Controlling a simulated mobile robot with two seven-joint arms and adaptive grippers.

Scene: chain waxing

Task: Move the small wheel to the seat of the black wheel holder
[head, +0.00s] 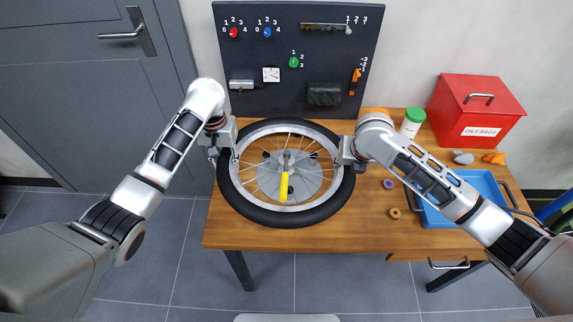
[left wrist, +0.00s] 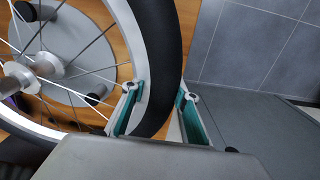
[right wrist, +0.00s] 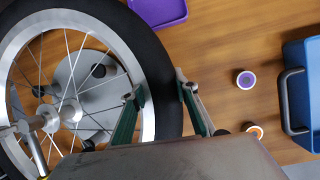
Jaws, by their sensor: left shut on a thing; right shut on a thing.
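The small wheel (head: 247,204), with a black tyre, silver rim, thin spokes and a yellow handle (head: 284,187) near its hub, is roughly level over the left part of the wooden table. My left gripper (head: 229,152) is shut on its left side; its fingers straddle rim and tyre in the left wrist view (left wrist: 160,92). My right gripper (head: 347,158) is shut on the right side in the same way, also in the right wrist view (right wrist: 160,92). A grey round plate with black pegs (right wrist: 85,82) shows through the spokes below. I cannot make out a black holder's seat.
A black pegboard (head: 290,75) with knobs and tools stands behind. On the table (head: 330,238) are a blue tray (head: 440,215), a red rag box (head: 475,110), a green-lidded container (head: 412,123) and small rolls (head: 395,213). A purple tray (right wrist: 160,10) lies near the wheel.

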